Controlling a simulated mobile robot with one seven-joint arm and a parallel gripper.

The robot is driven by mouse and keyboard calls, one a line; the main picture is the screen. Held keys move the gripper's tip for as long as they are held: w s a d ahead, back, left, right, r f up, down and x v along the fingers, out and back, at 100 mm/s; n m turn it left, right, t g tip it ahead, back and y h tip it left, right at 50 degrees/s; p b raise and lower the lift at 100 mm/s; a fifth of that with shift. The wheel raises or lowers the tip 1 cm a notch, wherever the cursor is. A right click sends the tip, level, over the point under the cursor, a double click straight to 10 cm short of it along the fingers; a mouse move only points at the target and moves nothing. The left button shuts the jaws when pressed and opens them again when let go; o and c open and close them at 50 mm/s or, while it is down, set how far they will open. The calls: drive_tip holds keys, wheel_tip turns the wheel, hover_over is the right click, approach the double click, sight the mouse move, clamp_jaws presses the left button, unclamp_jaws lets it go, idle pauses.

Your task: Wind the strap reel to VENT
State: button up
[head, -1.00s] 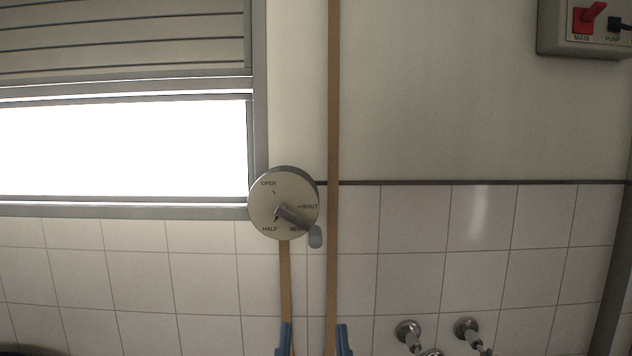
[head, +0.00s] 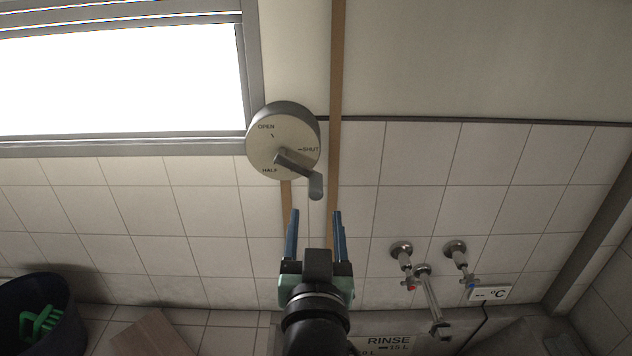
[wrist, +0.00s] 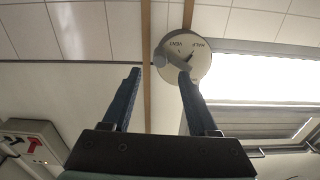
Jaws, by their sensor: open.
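The strap reel (head: 267,153) is a round pale dial on the wall with marks OPEN, SHUT and HALF readable in the head view. Its grey crank (head: 297,164) points down and right, with a knob (head: 316,186) at its end. The crank covers the VENT mark in the head view; VENT shows upside down on the reel in the wrist view (wrist: 196,47). My gripper (head: 314,213) is open and empty, just below the knob in the picture. In the wrist view, the reel is beyond the right fingertip, which partly overlaps the crank.
A brown strap (head: 337,90) runs vertically just right of the reel. A bright window (head: 120,80) is at the left. Taps (head: 402,252) are on the tiles at lower right, and a dark bucket (head: 62,318) is at lower left. A switch box (wrist: 30,145) shows in the wrist view.

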sight(316, 196)
drive_tip(key=w+p, duration=0.2)
drive_tip(key=w, duration=0.6)
clamp_jaws()
idle(1.4)
